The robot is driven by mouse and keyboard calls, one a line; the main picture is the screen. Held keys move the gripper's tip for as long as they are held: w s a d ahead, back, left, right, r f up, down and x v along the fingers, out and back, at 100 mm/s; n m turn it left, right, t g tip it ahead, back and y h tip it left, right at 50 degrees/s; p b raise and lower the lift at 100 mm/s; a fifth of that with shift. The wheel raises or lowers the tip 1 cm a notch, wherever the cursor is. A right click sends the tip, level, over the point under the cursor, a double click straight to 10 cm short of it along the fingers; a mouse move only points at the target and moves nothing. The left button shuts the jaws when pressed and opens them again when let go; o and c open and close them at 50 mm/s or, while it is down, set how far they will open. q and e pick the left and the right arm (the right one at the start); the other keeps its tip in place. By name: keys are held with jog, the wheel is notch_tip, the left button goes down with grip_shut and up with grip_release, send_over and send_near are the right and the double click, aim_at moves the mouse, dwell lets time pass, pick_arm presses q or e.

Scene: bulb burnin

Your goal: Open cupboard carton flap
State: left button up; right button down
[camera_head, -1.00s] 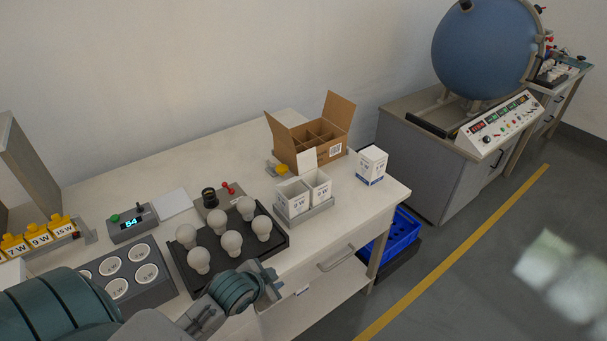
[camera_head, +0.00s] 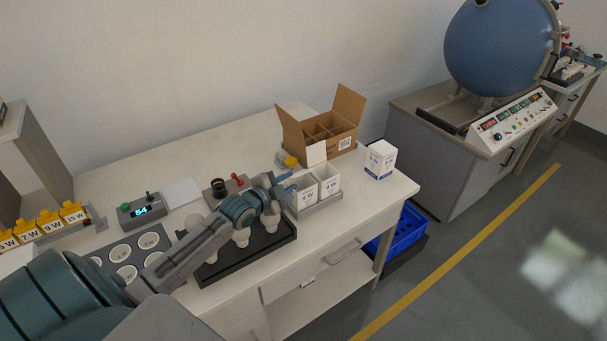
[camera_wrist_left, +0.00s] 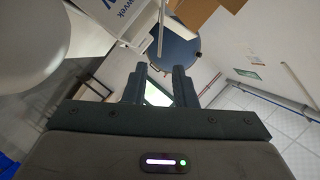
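Two small white cartons, left (camera_head: 301,198) and right (camera_head: 330,187), stand side by side in a grey holder (camera_head: 322,206) on the bench. They look open at the top, and a white flap (camera_head: 316,153) stands up behind them. A third white carton (camera_head: 380,159), with a closed top, stands apart to the right. My left gripper (camera_head: 287,184) is at the left carton's upper left edge; I cannot tell whether it touches. In the left wrist view its fingers (camera_wrist_left: 160,70) are apart with nothing between them, and a printed white carton (camera_wrist_left: 118,18) shows ahead. My right gripper is out of view.
A brown divided box (camera_head: 327,133) with raised flaps stands behind the cartons. A black tray (camera_head: 270,243) of bulbs lies under my left arm, and a bulb (camera_wrist_left: 28,42) fills the wrist view's upper left. A yellow-topped part (camera_head: 290,161) sits nearby. The bench's right end is mostly clear.

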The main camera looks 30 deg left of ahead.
aim_at(304, 173)
pick_arm(q)
jog(key=x, duration=0.8)
jog(key=shift+w+f, duration=0.1)
jog(key=shift+f, duration=0.05)
grip_shut()
dwell(1.1)
